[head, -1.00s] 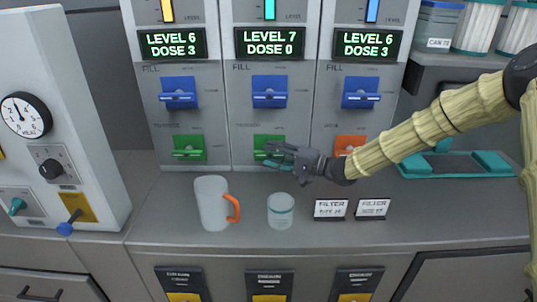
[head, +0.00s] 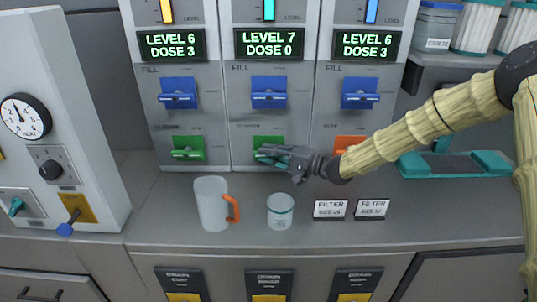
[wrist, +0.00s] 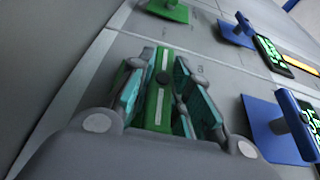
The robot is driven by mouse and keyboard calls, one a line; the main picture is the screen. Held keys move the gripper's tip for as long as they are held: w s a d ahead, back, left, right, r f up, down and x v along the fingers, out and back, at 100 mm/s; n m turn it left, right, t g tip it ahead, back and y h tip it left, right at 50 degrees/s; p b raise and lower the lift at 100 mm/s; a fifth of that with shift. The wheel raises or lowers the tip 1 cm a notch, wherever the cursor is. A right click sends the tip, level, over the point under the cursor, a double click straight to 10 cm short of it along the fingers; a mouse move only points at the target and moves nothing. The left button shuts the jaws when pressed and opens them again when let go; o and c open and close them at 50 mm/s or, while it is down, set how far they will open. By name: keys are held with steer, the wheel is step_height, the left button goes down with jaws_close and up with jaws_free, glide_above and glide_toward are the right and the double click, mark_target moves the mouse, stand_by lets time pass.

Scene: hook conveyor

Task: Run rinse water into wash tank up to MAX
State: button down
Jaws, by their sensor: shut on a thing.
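My gripper (head: 268,153) is at the green lever (head: 262,141) low on the middle column. In the wrist view its teal fingers stand on both sides of the green lever (wrist: 160,92), shut on it. The middle column's display (head: 269,43) reads LEVEL 7, DOSE 0, with a cyan level bar (head: 269,10) above. A blue FILL lever (head: 269,93) sits between display and green lever. The left display (head: 171,45) and right display (head: 359,48) both read LEVEL 6, DOSE 3. The small labels by the lower levers are too blurred to read.
The left column has another green lever (head: 187,149); the right has an orange one (head: 348,143).

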steer(key=shift+r+p, duration=0.2)
steer(key=shift+p, duration=0.5)
steer(key=shift+r+h+p, duration=0.15)
steer(key=shift+h+p, duration=0.55)
steer(key=shift+p, duration=0.4)
steer(key=n+g+h+p, duration=0.1)
steer(key=h+p, duration=0.1)
steer(key=p, duration=0.4)
steer(key=n+h+p, duration=0.1)
steer(key=h+p, duration=0.1)
steer(key=p, duration=0.3)
steer(key=h+p, duration=0.1)
steer(key=p, duration=0.1)
steer(key=shift+f+g+h+p, duration=0.2)
steer(key=shift+g+h+p, duration=0.1)
steer(key=shift+h+p, duration=0.1)
steer(key=shift+f+h+p, duration=0.2)
steer(key=shift+h+p, duration=0.1)
steer(key=shift+p, duration=0.15)
steer(key=c, duration=1.3)
jaws_free()
